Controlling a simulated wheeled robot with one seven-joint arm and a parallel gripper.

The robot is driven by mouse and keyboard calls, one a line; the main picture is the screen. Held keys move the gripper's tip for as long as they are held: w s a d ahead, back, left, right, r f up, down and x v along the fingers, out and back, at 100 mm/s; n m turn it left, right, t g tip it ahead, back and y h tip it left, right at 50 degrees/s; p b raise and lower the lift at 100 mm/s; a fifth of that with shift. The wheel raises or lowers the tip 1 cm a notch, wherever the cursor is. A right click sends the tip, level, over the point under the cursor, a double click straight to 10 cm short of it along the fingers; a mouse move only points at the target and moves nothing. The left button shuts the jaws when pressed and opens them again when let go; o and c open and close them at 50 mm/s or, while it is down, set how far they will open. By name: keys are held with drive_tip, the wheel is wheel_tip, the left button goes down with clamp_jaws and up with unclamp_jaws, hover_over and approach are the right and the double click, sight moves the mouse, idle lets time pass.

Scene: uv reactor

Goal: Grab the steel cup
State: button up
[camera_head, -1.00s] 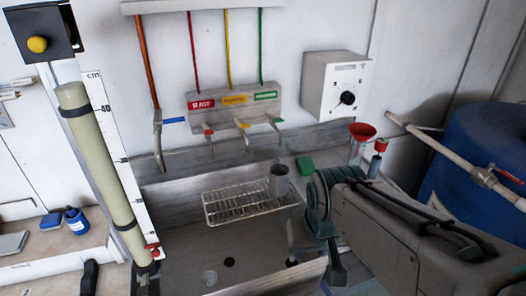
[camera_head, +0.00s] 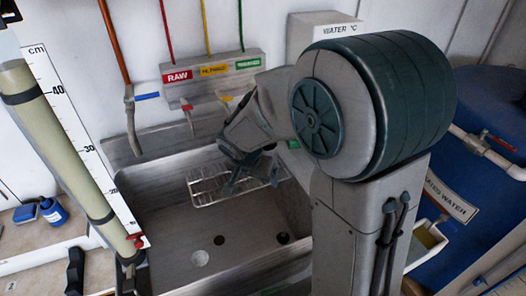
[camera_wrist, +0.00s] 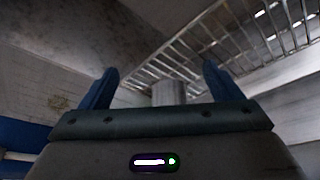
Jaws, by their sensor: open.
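The steel cup (camera_wrist: 168,93) shows in the wrist view as a grey cylinder between my two blue fingers, beyond the palm. Its lower part is hidden by the palm edge. In the head view the cup is hidden behind my arm and gripper. My gripper (camera_head: 250,172) is over the wire rack in the sink, its fingers spread. In the wrist view my gripper (camera_wrist: 160,72) is open with a gap on both sides of the cup. I cannot tell how deep the cup sits between the fingers.
The wire rack (camera_head: 205,190) spans the steel sink (camera_head: 165,228). Labelled taps hang from the wall panel (camera_head: 195,82) behind it. A tall measuring tube (camera_head: 55,135) stands at the left. A blue water barrel (camera_head: 490,95) is at the right.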

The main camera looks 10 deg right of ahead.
sight(267, 152)
drive_tip(key=shift+w+a+f, duration=0.45)
drive_tip(key=shift+w+f, duration=0.1)
drive_tip(key=shift+w, duration=0.1)
drive_tip(key=w+d+p, duration=0.1)
drive_tip(key=w+d, duration=0.1)
drive_tip(key=w, duration=0.1)
drive_tip(key=w+d+p, duration=0.1)
drive_tip(key=w+d, duration=0.1)
drive_tip(key=w, duration=0.1)
drive_tip(key=w+d+p, duration=0.2)
drive_tip(key=w, duration=0.1)
drive_tip(key=shift+w+d, duration=0.2)
drive_tip(key=shift+w, duration=0.05)
drive_tip(key=shift+w+d+f, duration=0.2)
drive_tip(key=shift+w, duration=0.05)
drive_tip(key=shift+w+f, duration=0.1)
drive_tip(key=shift+f, duration=0.3)
drive_tip(key=c, duration=1.2)
drive_tip(key=shift+c, duration=0.6)
drive_tip(key=shift+r, duration=0.25)
